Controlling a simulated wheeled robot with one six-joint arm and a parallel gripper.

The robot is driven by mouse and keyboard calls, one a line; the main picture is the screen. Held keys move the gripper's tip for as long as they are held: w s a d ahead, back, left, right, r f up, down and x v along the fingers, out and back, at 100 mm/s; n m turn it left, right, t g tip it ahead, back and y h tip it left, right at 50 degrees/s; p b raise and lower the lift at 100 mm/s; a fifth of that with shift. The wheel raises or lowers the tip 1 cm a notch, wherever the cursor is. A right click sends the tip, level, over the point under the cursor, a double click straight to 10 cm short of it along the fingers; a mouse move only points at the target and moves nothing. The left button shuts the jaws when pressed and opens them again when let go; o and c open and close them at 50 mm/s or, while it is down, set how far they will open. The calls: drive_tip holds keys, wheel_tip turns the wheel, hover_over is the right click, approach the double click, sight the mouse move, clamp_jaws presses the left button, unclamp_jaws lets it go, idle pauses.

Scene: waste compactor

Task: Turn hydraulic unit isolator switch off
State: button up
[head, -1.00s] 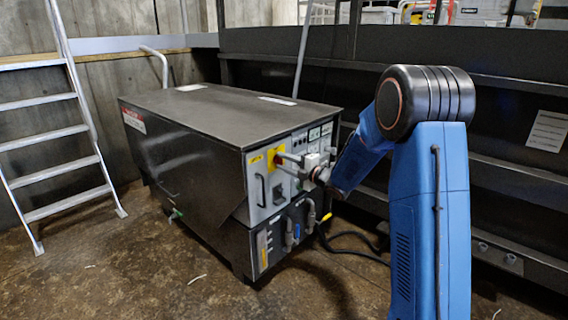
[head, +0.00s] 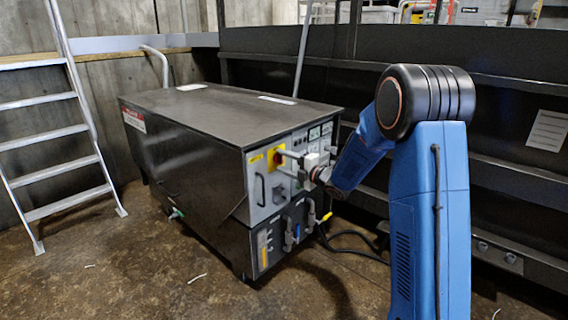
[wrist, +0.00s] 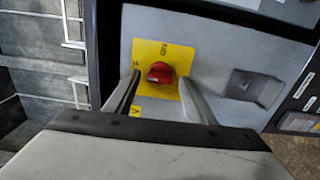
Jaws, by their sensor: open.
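The isolator switch is a red rotary knob (wrist: 160,73) on a yellow plate (wrist: 172,54) in the wrist view, with "ON" lettering beside it. In the head view the yellow plate (head: 271,157) with the switch sits at the upper left of the hydraulic unit's front panel. My gripper (wrist: 158,84) is open. Its two fingers point at the panel, one on each side of the knob, with gaps visible. Whether the fingertips reach past the knob's face is unclear.
The hydraulic unit (head: 180,150) is a dark cabinet with a grey front panel. A black handle (head: 259,190) is below the switch, and hoses (head: 311,215) are lower right. A grey latch (wrist: 247,86) is right of the switch. A ladder (head: 60,140) stands left.

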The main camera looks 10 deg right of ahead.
drive_tip(key=shift+s, duration=0.1)
drive_tip(key=v, duration=1.7)
drive_tip(key=shift+d, duration=0.1)
drive_tip(key=s+d+r+m+g+h, duration=0.1)
drive_tip(key=s+d+r+m+h, duration=0.2)
drive_tip(key=s+m+h, duration=0.35)
drive_tip(key=s+d+r+m+g+h, duration=0.1)
drive_tip(key=s+d+r+m+h, duration=0.15)
drive_tip(key=s+m+h, duration=0.45)
drive_tip(key=s+a+f+m+g+y, duration=0.1)
drive_tip(key=s+m, duration=0.3)
drive_tip(key=s, duration=0.5)
drive_tip(key=s+a+f+m+g+y, duration=0.1)
drive_tip(key=s+a+m+g, duration=0.3)
drive_tip(key=s, duration=0.6)
drive_tip(key=s+a+f+m+g+y, duration=0.1)
drive_tip(key=s+a+f+m+g, duration=0.1)
drive_tip(key=s, duration=0.8)
drive_tip(key=shift+a+f+m+g, duration=0.4)
drive_tip(key=shift+a+f+m, duration=0.25)
drive_tip(key=shift+f+m, duration=0.25)
